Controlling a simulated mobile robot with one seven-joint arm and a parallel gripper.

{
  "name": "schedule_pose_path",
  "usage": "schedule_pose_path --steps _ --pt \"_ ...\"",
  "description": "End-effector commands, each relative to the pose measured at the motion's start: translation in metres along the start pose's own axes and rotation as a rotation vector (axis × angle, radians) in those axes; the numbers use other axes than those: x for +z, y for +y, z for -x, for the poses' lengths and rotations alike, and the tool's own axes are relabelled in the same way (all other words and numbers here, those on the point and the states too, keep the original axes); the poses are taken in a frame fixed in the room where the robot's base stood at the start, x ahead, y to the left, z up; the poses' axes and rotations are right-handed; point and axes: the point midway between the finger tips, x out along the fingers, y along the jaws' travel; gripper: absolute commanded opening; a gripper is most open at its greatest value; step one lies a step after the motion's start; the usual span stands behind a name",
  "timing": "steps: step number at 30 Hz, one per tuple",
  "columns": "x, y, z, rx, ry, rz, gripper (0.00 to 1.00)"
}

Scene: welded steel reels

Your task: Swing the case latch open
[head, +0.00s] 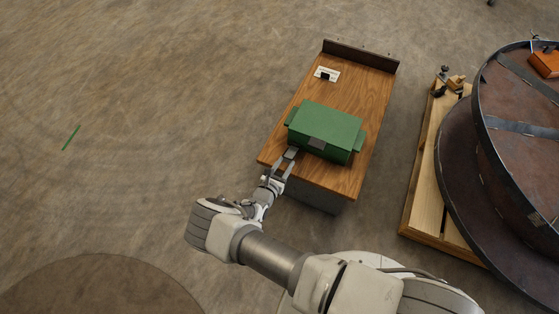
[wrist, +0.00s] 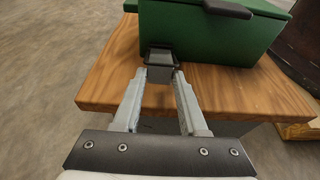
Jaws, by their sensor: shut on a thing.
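A green case (head: 325,130) with a closed lid sits on a wooden bench top; its front and one side fill the top of the wrist view (wrist: 200,32). My gripper (head: 287,161) is at the case's lower left front corner. In the wrist view, my gripper (wrist: 161,74) is shut on a small dark latch (wrist: 160,57) low on the case's front face. The fingers partly hide it, and its exact angle is hard to tell. A second dark tab (wrist: 228,8) juts from the lid's front edge, and shows as a grey plate in the head view (head: 316,143).
The bench top (head: 340,182) is bare around the case, with a dark raised back edge (head: 360,56). A small white plate with a black part (head: 326,75) lies behind the case. A large rusty steel reel (head: 515,130) on a wooden pallet (head: 421,211) stands right.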

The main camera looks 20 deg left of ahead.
Motion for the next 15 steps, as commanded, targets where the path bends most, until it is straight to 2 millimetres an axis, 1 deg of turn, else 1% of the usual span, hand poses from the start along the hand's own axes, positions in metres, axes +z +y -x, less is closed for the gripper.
schedule_pose_path --steps 7,15 --pt "-0.0011 -0.0049 -0.0004 0.002 -0.019 0.000 0.00" --pt "-0.0015 -0.0058 -0.0004 0.002 -0.020 -0.001 0.00"
